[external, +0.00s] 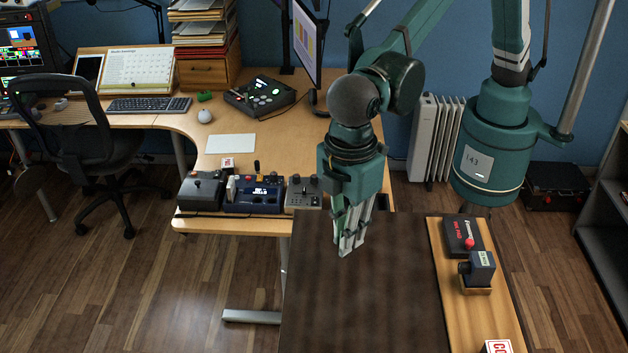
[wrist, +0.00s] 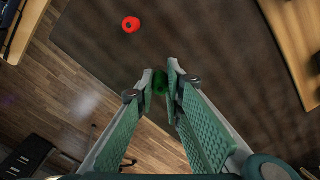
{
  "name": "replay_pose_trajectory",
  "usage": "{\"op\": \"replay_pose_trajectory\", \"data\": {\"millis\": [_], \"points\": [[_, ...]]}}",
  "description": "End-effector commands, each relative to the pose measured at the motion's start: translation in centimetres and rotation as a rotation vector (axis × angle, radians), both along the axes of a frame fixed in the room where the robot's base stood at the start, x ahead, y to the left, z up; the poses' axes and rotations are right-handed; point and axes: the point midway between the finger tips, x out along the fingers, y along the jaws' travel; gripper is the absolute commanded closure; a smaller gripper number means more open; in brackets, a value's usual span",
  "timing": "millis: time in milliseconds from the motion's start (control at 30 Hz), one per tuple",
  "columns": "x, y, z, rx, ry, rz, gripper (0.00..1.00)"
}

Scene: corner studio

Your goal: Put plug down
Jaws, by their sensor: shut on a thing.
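My gripper (external: 347,243) points down over the left part of a dark brown tabletop (external: 390,300). In the wrist view my gripper (wrist: 161,80) is shut on a small dark green object (wrist: 160,84), which I take to be the plug. The fingers hide much of it. The plug cannot be made out in the external view. The dark tabletop (wrist: 225,50) shows below and beyond the fingertips, and I cannot tell the exact gap. A round red object (wrist: 131,24) with a dark centre lies on the tabletop, apart from the gripper.
A light wood strip (external: 490,318) on the right bears a black box with a red knob (external: 462,236), a dark block device (external: 480,268) and a red-and-white sign (external: 497,346). Control boxes (external: 254,194) stand on the desk at left. Most of the dark tabletop is clear.

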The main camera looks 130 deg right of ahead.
Motion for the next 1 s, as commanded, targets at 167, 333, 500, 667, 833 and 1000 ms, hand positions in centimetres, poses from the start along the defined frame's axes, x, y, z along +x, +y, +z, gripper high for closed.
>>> {"op": "replay_pose_trajectory", "data": {"millis": [167,333,500,667,833,1000], "points": [[0.0,0.0,-0.5,0.0,0.0,0.0,1.0],[0.0,0.0,-0.5,0.0,0.0,0.0,1.0],[0.0,0.0,-1.1,0.0,0.0,0.0,1.0],[0.0,0.0,-2.7,0.0,0.0,0.0,1.0],[0.0,0.0,-4.0,0.0,0.0,0.0,1.0],[0.0,0.0,-4.2,0.0,0.0,0.0,1.0]]}}
